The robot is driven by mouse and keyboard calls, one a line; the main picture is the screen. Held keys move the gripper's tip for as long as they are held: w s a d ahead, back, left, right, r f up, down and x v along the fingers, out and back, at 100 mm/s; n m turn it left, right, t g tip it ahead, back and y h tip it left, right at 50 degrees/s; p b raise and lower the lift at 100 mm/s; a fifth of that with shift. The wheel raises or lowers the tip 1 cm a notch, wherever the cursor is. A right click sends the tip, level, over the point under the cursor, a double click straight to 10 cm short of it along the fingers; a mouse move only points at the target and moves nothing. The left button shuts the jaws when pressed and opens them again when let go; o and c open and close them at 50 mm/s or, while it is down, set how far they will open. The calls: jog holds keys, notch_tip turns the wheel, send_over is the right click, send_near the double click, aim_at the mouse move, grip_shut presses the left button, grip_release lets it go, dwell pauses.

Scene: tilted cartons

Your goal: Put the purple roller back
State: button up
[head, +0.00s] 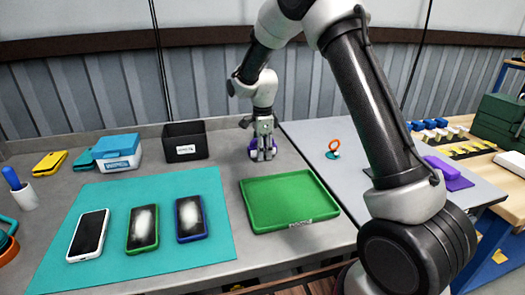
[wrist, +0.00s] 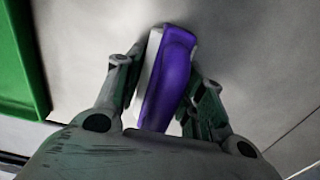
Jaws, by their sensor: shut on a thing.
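My gripper (head: 262,152) is shut on the purple roller, just behind the green tray on the grey worktop. In the wrist view the purple roller (wrist: 170,78) sits between the two fingers, with a white part along its left side. In the head view the fingers hide most of it, and only small purple patches show. It is at or just above the worktop; I cannot tell whether it touches. Three phones lie on a teal mat (head: 140,190): one white (head: 88,235), one green-edged (head: 143,228) and one blue-edged (head: 190,218). The last two have whitish smears.
The green tray (head: 252,205) looks empty. A black labelled bin (head: 185,143) and a blue-white box (head: 117,153) stand left of my gripper. An orange-and-teal item (head: 333,148) and a flat purple item (head: 447,170) lie on the grey panel at right. My arm crosses the right side.

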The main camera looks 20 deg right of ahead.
jog(key=shift+f, duration=0.1)
jog(key=o, duration=1.1)
jog(key=shift+o, duration=0.2)
